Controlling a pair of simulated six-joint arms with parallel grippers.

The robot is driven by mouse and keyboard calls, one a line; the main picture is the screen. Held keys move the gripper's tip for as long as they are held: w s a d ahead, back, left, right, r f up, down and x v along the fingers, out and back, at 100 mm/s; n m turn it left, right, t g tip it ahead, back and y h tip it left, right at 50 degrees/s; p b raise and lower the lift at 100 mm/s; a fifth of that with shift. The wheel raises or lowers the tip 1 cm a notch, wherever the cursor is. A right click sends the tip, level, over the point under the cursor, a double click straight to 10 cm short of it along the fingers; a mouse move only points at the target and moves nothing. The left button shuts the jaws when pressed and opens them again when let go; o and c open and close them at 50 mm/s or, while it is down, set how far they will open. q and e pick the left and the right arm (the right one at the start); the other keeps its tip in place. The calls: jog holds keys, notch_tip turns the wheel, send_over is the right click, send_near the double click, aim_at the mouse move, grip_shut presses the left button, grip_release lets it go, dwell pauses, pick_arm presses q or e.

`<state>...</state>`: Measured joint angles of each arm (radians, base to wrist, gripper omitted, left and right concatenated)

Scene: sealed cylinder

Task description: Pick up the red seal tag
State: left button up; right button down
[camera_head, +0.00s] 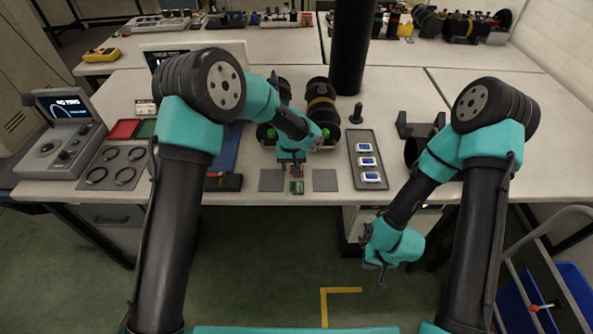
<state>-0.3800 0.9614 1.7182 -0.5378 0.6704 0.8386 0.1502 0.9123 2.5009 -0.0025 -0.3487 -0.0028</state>
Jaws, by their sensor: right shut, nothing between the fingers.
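My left gripper (292,172) points down over the front middle of the table, between two grey square pads. A small red piece (298,171) shows at its fingertips and may be the red seal tag. It is too small to tell whether the fingers hold it or are only beside it. A small green and red item (297,187) lies just below, near the table's front edge. My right gripper (380,278) is shut and empty, hanging low in front of the table, over the floor.
Grey pads (271,180) and (325,180) flank the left gripper. A tray (358,178) with blue-white devices is to the right. Black rings (124,175) lie at left.

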pick_arm(q)
jog(key=shift+f, duration=0.1)
dwell(0.4)
grip_shut()
